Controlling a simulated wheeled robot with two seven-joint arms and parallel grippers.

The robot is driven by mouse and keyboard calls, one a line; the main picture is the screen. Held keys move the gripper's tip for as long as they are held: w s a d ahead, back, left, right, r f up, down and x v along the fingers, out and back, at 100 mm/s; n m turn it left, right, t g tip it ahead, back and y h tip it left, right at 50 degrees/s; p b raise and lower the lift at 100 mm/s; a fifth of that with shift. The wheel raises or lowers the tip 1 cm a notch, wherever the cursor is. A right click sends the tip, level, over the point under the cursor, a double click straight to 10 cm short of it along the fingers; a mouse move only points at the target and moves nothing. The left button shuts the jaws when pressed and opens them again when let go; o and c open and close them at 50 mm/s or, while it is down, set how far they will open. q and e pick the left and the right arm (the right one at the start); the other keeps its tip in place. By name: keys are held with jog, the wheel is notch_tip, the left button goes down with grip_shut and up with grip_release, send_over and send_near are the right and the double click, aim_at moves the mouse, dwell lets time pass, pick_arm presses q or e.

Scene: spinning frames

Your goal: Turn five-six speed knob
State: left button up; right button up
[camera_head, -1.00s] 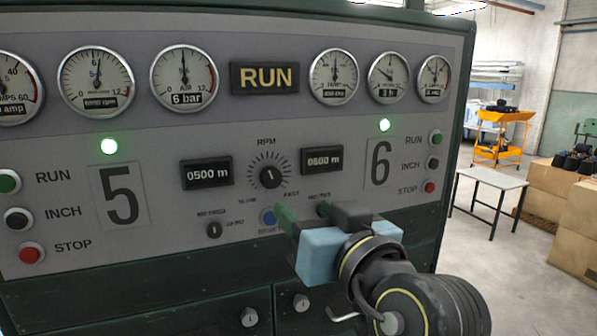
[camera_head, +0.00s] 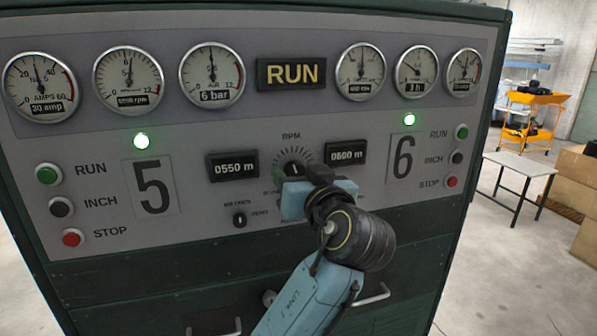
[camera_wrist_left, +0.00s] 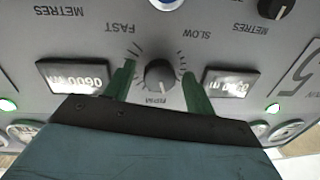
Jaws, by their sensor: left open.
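The speed knob (camera_head: 294,168) is a small black dial with tick marks around it, low in the middle of the grey panel, partly hidden by my gripper. In the left wrist view the knob (camera_wrist_left: 159,74) shows upside down, with the RPM label below it and SLOW and FAST above. My left gripper (camera_head: 298,177) is open in front of the knob. In the left wrist view its green fingers (camera_wrist_left: 160,82) stand one on each side of the knob, with gaps. I cannot tell how far the tips are from the panel. My right gripper does not show.
Displays reading 0550 m (camera_head: 233,166) and 0600 m (camera_head: 346,152) flank the knob. A smaller knob (camera_head: 239,219) sits below left. Red stop buttons (camera_head: 73,238) (camera_head: 452,182) are at both sides. Drawer handles (camera_head: 215,328) stick out below. A white table (camera_head: 519,166) stands at right.

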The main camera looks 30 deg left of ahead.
pick_arm(q)
jog(key=c, duration=1)
jog(key=shift+o, duration=0.2)
jog(key=shift+m, duration=2.1)
jog(key=o, duration=1)
jog(key=shift+c, duration=0.2)
jog(key=b+v, duration=0.2)
jog(key=v, duration=1.1)
jog(key=shift+s, duration=0.25)
